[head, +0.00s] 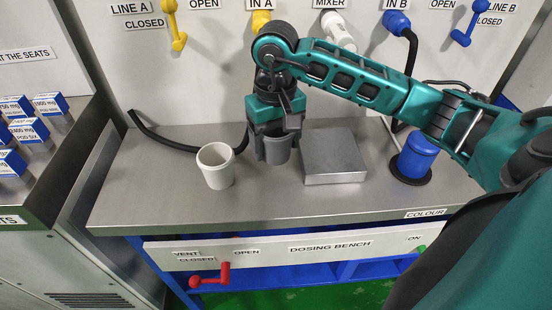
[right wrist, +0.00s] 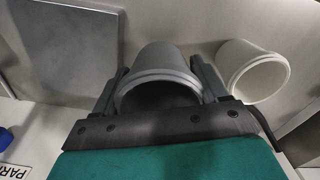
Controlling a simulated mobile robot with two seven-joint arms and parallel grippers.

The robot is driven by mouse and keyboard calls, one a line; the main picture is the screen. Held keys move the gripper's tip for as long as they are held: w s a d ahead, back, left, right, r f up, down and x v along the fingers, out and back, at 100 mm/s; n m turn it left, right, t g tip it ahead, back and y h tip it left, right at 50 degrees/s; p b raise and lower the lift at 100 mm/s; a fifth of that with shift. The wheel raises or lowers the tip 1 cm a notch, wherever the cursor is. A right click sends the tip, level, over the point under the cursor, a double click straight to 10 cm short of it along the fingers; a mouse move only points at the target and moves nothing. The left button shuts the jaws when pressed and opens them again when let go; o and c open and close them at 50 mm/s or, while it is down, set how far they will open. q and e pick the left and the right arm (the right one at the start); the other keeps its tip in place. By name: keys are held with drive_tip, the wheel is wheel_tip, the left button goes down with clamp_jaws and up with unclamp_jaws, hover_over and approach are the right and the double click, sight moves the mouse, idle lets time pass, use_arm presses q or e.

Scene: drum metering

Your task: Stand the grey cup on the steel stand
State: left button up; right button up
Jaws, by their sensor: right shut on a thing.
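The grey cup (head: 277,150) is held upright by my right gripper (head: 272,142), whose fingers are closed on its sides. In the right wrist view the cup (right wrist: 160,72) sits between the two fingers of the gripper (right wrist: 163,92). The steel stand (head: 334,158) is a low square block on the bench, just to the right of the cup in the head view. It shows at the upper left in the right wrist view (right wrist: 68,50). I cannot tell how far the cup's base is above the bench. My left gripper is not in view.
A white cup (head: 216,167) stands on the bench left of the grey cup. A blue container (head: 416,156) stands on a dark round base right of the stand. A black hose (head: 165,143) lies along the back. The bench front (head: 190,215) is clear.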

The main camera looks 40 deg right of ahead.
sight(276, 172)
drive_tip(key=shift+f, duration=2.4)
drive_tip(key=shift+f+b, duration=0.15)
drive_tip(key=shift+b, duration=0.25)
drive_tip(key=o, duration=0.8)
